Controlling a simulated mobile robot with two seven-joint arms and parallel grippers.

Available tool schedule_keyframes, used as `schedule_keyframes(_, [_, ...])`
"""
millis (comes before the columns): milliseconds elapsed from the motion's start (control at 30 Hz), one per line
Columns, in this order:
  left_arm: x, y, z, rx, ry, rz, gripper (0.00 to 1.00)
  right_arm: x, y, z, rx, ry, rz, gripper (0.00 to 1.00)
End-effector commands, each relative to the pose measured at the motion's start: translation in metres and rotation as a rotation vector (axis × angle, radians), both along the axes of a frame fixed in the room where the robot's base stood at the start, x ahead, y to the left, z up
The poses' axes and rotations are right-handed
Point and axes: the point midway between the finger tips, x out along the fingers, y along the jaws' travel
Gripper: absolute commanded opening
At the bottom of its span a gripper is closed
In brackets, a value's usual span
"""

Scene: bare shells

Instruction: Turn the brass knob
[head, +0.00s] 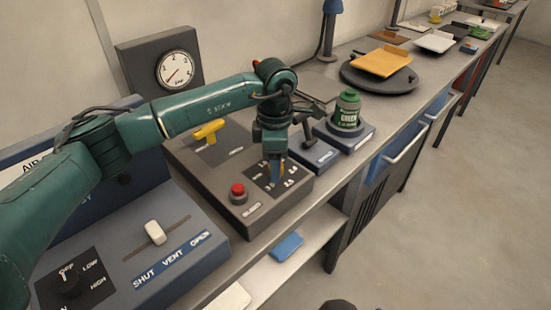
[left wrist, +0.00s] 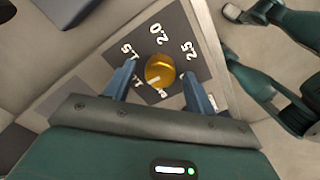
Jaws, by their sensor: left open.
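The brass knob (left wrist: 160,70) is a round, golden dial on a dark plate (left wrist: 178,42) with white marks such as 1.5, 2.0 and 2.5. In the left wrist view it lies between the two blue fingers of my left gripper (left wrist: 158,88). The fingers are open, with a gap to the knob on each side in that picture. In the head view my left gripper (head: 277,174) points down over the same plate on the grey control box (head: 222,198) and mostly hides the knob. I cannot tell the fingertips' exact height. My right gripper does not show.
A red button (head: 237,189) and a yellow lever (head: 209,131) sit on the same box. A blue slider panel (head: 187,215) is to the left. A green container (head: 347,108) on a blue stand is to the right. The bench's front edge is close to the box.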

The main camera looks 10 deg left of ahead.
Motion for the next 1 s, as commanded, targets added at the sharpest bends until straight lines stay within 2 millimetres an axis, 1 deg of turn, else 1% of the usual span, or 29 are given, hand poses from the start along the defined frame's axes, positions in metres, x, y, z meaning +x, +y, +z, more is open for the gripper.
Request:
schedule_keyframes(100, [-0.0004, -0.0002, -0.0041, 0.000, 0.001, -0.001, 0.55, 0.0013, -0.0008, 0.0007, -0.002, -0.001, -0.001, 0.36])
schedule_keyframes(333, [-0.0002, -0.0004, -0.0045, 0.000, 0.000, -0.001, 0.55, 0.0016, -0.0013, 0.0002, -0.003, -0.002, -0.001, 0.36])
schedule_keyframes(867, [-0.0001, -0.0003, -0.0040, 0.000, 0.000, -0.001, 0.12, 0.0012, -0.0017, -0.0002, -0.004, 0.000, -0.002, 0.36])
schedule_keyframes(1000, [-0.0001, -0.0003, -0.0041, 0.000, 0.000, -0.004, 0.11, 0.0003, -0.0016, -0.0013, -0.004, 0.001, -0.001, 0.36])
